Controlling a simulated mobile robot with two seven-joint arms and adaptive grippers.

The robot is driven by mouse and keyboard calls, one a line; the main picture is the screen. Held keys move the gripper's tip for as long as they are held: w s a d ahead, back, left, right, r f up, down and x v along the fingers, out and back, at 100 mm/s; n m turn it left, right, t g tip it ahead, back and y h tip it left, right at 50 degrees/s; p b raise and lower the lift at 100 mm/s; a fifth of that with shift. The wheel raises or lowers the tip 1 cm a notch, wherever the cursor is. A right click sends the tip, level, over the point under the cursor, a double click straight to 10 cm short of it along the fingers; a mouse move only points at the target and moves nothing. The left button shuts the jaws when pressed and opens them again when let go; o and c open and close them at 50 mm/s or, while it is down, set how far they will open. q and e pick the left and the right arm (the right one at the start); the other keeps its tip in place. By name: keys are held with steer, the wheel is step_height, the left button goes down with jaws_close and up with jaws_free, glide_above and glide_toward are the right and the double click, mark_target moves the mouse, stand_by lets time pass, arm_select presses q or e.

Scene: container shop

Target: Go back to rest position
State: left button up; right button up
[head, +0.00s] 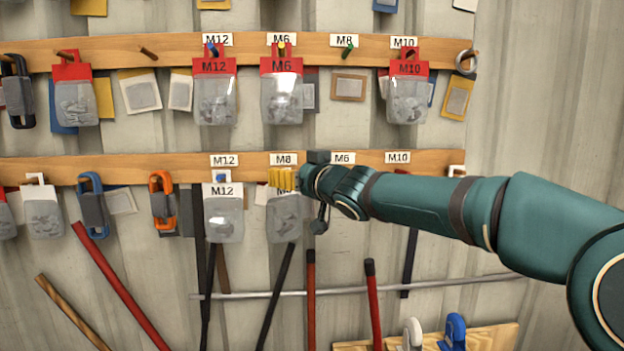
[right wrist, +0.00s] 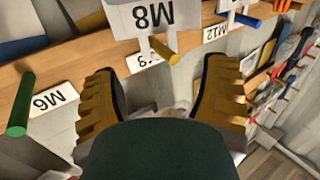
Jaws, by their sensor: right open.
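My right gripper (head: 283,180) is at the lower wooden rail, in front of the M8 place. In the right wrist view, its two yellow ribbed fingers (right wrist: 163,85) are spread apart. A clear bag with a white M8 header (head: 284,222) hangs below the fingers in the head view, its top hidden by them. In the right wrist view its white card (right wrist: 140,18) shows upside down at the yellow peg (right wrist: 164,48), just beyond the open fingers. I cannot tell whether a finger touches the bag. My left gripper is in neither view.
Red-header bags (head: 215,100) hang on the upper rail (head: 180,46). A white M12 bag (head: 223,215) hangs left of my gripper. A green peg (right wrist: 20,105) beside the M6 label is bare. Carabiners (head: 163,200) and rods (head: 120,285) hang around.

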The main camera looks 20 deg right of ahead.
steer(key=v, duration=0.7)
steer(key=s+a+f+m+g, duration=0.1)
steer(key=a+f+g, duration=0.1)
steer(key=f, duration=1.1)
steer(key=s+a+f+m+g+h, duration=0.1)
steer(key=a+f+g, duration=0.15)
steer(key=f, duration=1.05)
steer(key=s+a+f+m+g, duration=0.1)
steer(key=a+f+g, duration=0.15)
steer(key=f, duration=0.95)
steer(key=s+a+f+m+g+h, duration=0.1)
steer(key=s+f+g, duration=0.6)
steer(key=s+f, duration=1.5)
steer(key=shift+s+f+m+g, duration=0.4)
steer(key=shift+f+m, duration=0.4)
steer(key=shift+f, duration=0.1)
